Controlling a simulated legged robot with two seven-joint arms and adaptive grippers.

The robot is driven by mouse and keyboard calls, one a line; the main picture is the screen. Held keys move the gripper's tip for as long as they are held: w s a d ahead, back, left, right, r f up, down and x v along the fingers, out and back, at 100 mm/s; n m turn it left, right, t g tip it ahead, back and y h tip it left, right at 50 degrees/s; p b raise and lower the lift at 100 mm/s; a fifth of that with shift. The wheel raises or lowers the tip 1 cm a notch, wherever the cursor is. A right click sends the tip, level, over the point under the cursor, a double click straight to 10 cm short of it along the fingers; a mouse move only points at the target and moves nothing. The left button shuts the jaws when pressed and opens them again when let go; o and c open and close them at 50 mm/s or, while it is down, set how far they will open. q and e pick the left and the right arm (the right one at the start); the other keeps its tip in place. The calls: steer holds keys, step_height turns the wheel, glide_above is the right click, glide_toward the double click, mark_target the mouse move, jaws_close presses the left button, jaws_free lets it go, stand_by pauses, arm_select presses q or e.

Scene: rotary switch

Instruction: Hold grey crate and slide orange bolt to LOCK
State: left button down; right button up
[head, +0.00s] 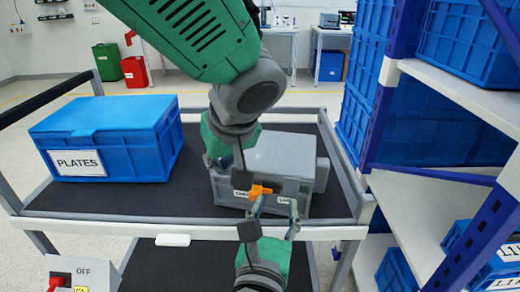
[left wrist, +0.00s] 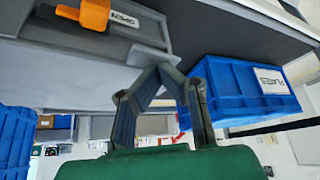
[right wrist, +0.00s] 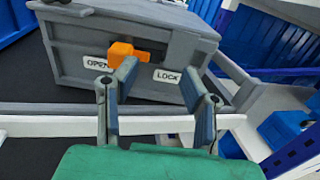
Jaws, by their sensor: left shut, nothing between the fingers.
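The grey crate (head: 275,158) sits on the cart's dark top shelf, its front bearing OPEN and LOCK labels. The orange bolt (head: 259,191) is on that front, next to OPEN (right wrist: 96,63) and left of LOCK (right wrist: 166,76). My left gripper (head: 222,163) is shut and empty at the crate's left side; in the left wrist view its fingertips (left wrist: 158,72) meet near the crate's corner. Contact is unclear. My right gripper (head: 275,207) is open before the crate; in the right wrist view its left finger overlaps the bolt's lower right edge (right wrist: 125,52). I cannot tell if they touch.
A blue PLATES box (head: 108,137) stands on the shelf's left, with bare shelf between it and the crate. The cart's pale front rail (head: 100,228) runs below my right gripper. A rack with blue bins (head: 430,112) stands close on the right.

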steer(key=s+a, duration=0.1)
steer(key=s, duration=0.5)
stand_by(0.5)
steer(key=shift+a, duration=0.1)
steer(key=shift+c, duration=0.5)
steer(key=shift+a, duration=0.25)
steer(key=c, duration=0.7)
steer(key=a+y, duration=0.1)
steer(key=a+n+y, duration=0.1)
steer(key=s+a+r+n+g+y, duration=0.1)
steer(key=y, duration=0.1)
steer(key=shift+a+r, duration=0.1)
steer(key=shift+a, duration=0.3)
jaws_close()
steer(key=shift+w+a+f, duration=0.1)
steer(key=shift+w+f, duration=0.05)
steer(key=shift+w, duration=1.15)
steer(key=shift+w+a+f, duration=0.1)
steer(key=shift+w+f, duration=0.05)
steer(key=shift+w, duration=1.2)
steer(key=shift+w+a+f, duration=0.1)
steer(key=shift+w+f, duration=0.05)
steer(key=shift+w, duration=1.15)
